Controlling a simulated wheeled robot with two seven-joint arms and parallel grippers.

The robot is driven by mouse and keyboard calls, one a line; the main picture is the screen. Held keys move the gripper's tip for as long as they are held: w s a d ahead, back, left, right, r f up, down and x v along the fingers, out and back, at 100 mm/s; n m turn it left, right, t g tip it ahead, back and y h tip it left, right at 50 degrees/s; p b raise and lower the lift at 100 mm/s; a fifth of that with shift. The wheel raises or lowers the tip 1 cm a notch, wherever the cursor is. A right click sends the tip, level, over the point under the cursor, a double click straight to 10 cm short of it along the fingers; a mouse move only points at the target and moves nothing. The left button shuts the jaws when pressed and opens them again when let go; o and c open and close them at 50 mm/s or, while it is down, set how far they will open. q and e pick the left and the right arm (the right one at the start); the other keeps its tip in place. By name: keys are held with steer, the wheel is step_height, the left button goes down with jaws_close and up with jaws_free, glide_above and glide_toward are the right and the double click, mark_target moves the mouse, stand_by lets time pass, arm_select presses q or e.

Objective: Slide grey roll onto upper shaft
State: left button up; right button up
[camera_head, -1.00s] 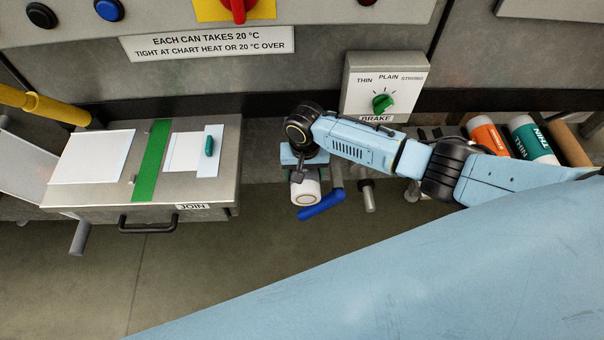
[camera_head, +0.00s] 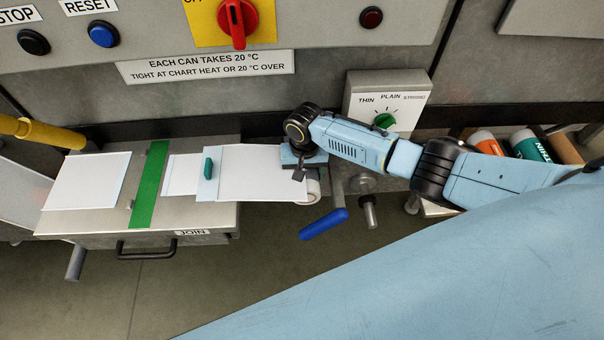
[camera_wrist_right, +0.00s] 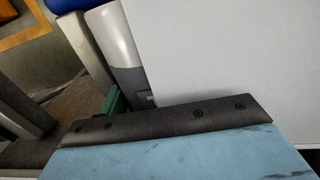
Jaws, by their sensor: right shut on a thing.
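The pale grey-white roll (camera_head: 309,190) is at the left side of the machine's shaft area, its end partly showing below my right gripper (camera_head: 302,168). A wide white web (camera_head: 262,172) runs flat from the roll left to the join table. My right gripper is shut at the roll and hides most of it; the exact contact is hidden. In the right wrist view the web fills the right (camera_wrist_right: 230,60), beside a pale cylinder (camera_wrist_right: 115,35). A metal shaft end (camera_head: 370,212) sticks out right of the roll. Whether the roll is on a shaft cannot be seen. My left gripper is not in view.
The join table (camera_head: 100,222) has a green strip (camera_head: 150,175) and a pale blue bar with green knob (camera_head: 208,168). A blue handle (camera_head: 323,223) hangs below the roll. The brake box (camera_head: 360,90) stands behind my arm. Orange and teal rolls (camera_head: 530,145) lie at right.

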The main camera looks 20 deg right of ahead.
steer(key=shift+w, duration=0.25)
steer(key=shift+d, duration=0.1)
steer(key=o, duration=1.4)
steer(key=shift+s, duration=0.1)
step_height(320, 180, up, 14)
steer(key=p, duration=0.3)
steer(key=shift+f+p, duration=0.25)
steer(key=shift+p, duration=0.05)
